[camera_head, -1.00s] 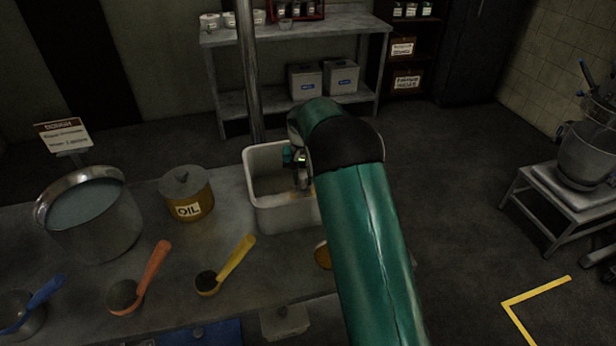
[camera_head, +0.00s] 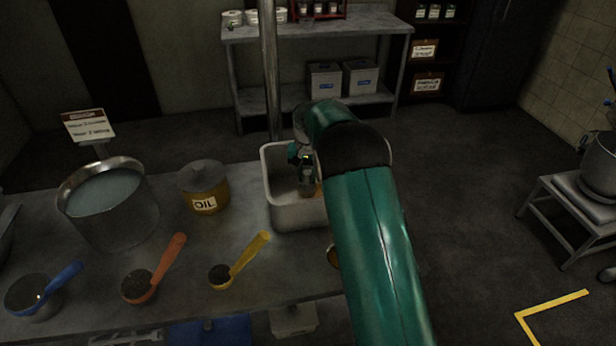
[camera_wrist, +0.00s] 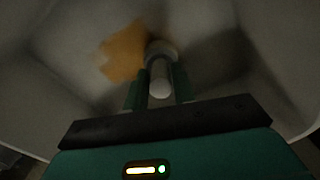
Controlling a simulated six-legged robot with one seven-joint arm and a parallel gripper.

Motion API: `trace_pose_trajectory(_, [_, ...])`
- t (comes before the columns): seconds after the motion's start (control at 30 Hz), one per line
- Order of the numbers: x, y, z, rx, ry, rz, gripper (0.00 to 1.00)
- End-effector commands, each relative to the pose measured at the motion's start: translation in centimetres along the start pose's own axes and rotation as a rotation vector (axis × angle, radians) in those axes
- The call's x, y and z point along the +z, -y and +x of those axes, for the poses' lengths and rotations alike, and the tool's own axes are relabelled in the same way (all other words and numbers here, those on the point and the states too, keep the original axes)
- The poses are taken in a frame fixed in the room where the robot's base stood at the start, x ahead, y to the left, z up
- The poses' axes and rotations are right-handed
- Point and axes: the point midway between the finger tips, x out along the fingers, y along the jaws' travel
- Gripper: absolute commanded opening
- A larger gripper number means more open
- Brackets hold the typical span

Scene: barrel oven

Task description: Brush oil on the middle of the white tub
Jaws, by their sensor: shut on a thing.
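The white tub (camera_head: 284,214) stands at the right end of the metal table, its inside partly hidden by my arm. My gripper (camera_wrist: 160,88) is over and inside the tub, shut on a pale rounded handle (camera_wrist: 160,80), taken to be the brush. The brush's lower end is hidden in the wrist view. An orange-brown oil patch (camera_wrist: 124,52) shows on the tub's inner surface, left of the brush in the wrist view. The oil pot (camera_head: 203,190), lidded and labelled OIL, stands left of the tub.
A large metal pot (camera_head: 105,215) of pale liquid stands at the left. Blue (camera_head: 40,293), orange (camera_head: 150,280) and yellow (camera_head: 235,265) scoops lie along the table front. A metal pole (camera_head: 270,70) rises behind the tub. A shelf (camera_head: 320,25) stands at the back.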

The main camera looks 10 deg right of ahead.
Motion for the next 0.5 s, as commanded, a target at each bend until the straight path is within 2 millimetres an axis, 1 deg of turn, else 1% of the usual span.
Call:
trace_pose_trajectory(0.3, [-0.7,-2.5,0.1,0.003,0.003,0.003,0.08])
trace_pose_trajectory(0.5, [-1.0,-3.3,0.0,0.002,0.002,0.001,0.08])
